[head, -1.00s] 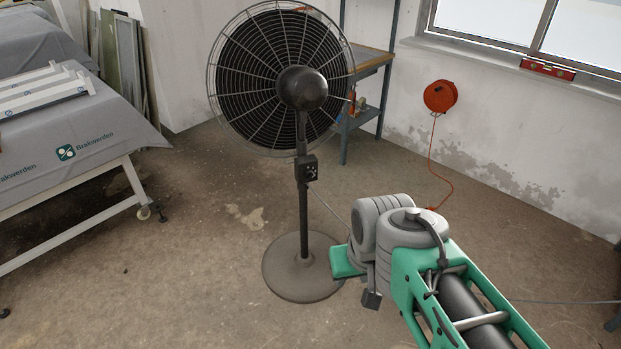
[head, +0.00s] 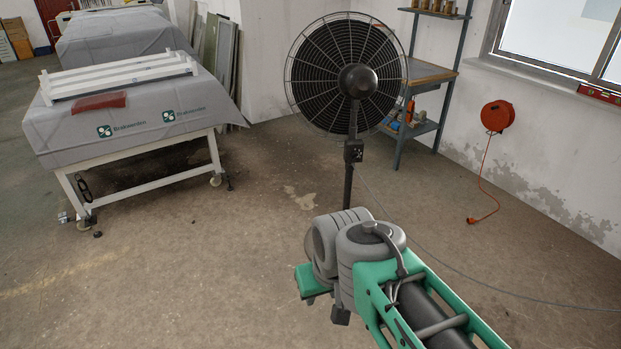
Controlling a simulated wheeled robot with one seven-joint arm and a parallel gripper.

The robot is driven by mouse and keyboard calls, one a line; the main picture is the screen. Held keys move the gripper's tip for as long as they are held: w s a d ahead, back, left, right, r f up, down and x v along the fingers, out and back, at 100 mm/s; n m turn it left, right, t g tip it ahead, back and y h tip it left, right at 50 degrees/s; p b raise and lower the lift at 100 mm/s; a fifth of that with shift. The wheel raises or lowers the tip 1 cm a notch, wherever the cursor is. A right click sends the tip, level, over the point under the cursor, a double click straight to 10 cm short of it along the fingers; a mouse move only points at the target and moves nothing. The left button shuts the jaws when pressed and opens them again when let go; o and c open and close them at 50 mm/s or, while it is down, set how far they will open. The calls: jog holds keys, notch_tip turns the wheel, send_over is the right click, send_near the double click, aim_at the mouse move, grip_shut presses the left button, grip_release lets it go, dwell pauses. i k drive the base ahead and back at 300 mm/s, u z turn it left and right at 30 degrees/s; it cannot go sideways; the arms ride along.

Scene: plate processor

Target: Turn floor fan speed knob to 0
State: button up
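The floor fan (head: 340,70) stands upright on the concrete floor, right of the picture's middle, with a round wire cage and a dark pole. Its small dark control box with the speed knob (head: 353,151) sits on the pole below the cage. The knob's setting is too small to read. The fan's base is mostly hidden behind my arm. My arm reaches in from the lower right, with its grey and green end in front of the fan's lower pole and apart from the control box. My gripper's fingers cannot be made out.
A covered table (head: 130,120) with white frames stands at the left. A metal shelf (head: 430,75) stands behind the fan by the wall. An orange cable reel (head: 497,116) hangs on the right wall. A grey cable crosses the floor at right. The floor at left front is clear.

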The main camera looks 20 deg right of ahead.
aim_at(354, 157)
jog(key=u, duration=0.45)
jog(key=k, duration=0.15)
jog(key=z, duration=1.2)
jog(key=i, duration=1.55)
jog(key=u, duration=0.95)
jog(key=i, duration=0.2)
jog(key=u, duration=0.2)
